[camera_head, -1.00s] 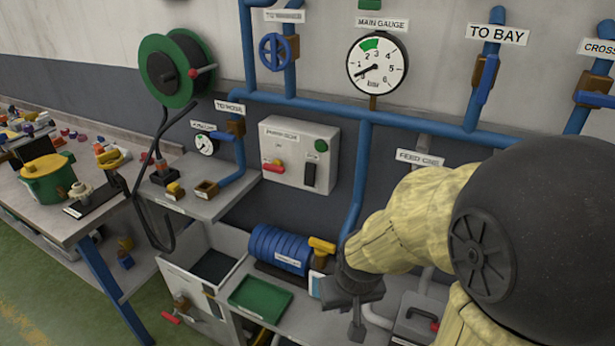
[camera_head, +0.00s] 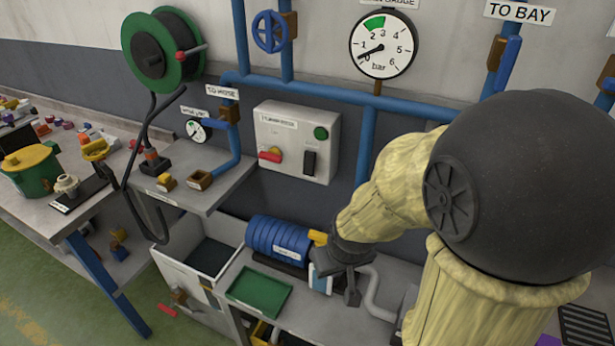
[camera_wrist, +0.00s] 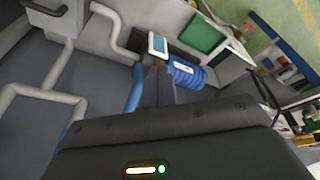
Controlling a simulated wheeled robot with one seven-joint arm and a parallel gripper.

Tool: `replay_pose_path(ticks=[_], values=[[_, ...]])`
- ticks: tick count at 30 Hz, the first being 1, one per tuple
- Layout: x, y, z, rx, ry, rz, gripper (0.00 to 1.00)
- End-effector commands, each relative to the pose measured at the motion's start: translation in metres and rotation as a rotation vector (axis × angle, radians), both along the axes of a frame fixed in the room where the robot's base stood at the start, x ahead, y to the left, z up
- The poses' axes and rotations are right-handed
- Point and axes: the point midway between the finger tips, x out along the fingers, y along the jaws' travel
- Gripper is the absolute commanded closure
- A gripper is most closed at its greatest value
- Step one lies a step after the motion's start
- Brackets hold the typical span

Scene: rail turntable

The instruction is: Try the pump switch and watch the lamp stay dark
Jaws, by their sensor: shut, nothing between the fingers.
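A grey switch box (camera_head: 276,110) hangs on the wall left of centre in the head view.
The blue ribbed cylinder (camera_head: 273,236) and a green tray (camera_head: 259,290) are on the low bench near my gripper. A small shelf (camera_head: 190,188) juts out left of the box. Blue pipes and a main gauge (camera_head: 383,44), needle near zero, are above.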

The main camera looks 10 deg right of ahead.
Motion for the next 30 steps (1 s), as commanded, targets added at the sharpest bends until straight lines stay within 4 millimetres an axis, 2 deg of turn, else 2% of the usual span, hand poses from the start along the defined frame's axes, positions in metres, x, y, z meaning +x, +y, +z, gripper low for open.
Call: replay_pose_path(ticks=[3, 9, 18, 24, 30], values=[[0.033, -0.005, -0.011, -0.06, -0.112, 0.126, 1.0], [0.099, -0.014, -0.019, -0.231, -0.356, 0.392, 1.0], [0.175, -0.017, -0.017, -0.582, -0.704, 0.757, 1.0], [0.204, -0.01, -0.01, -0.851, -0.91, 0.95, 1.0], [0.212, -0.005, -0.002, -1.006, -1.017, 1.031, 1.0]])
